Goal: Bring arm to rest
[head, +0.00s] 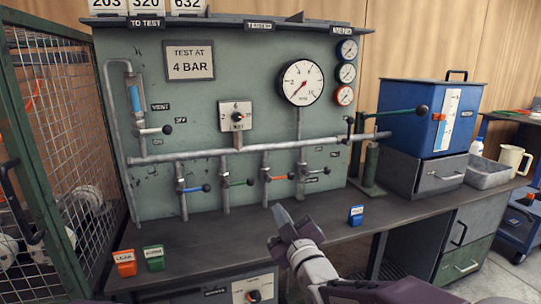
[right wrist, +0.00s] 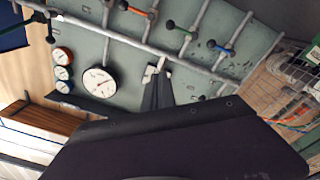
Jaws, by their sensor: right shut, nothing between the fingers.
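My right gripper (head: 283,220) is shut and empty in the head view. It is above the dark bench top, in front of the green pipe panel, with its fingers pointing up and to the left. In the right wrist view its dark fingers (right wrist: 158,90) are together, with the panel behind them. My right arm comes in from the lower right of the head view. My left gripper does not show in either view.
Valve levers stick out from the panel (head: 215,95). A wire cage (head: 70,130) stands at left, a blue tank (head: 425,115) at right.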

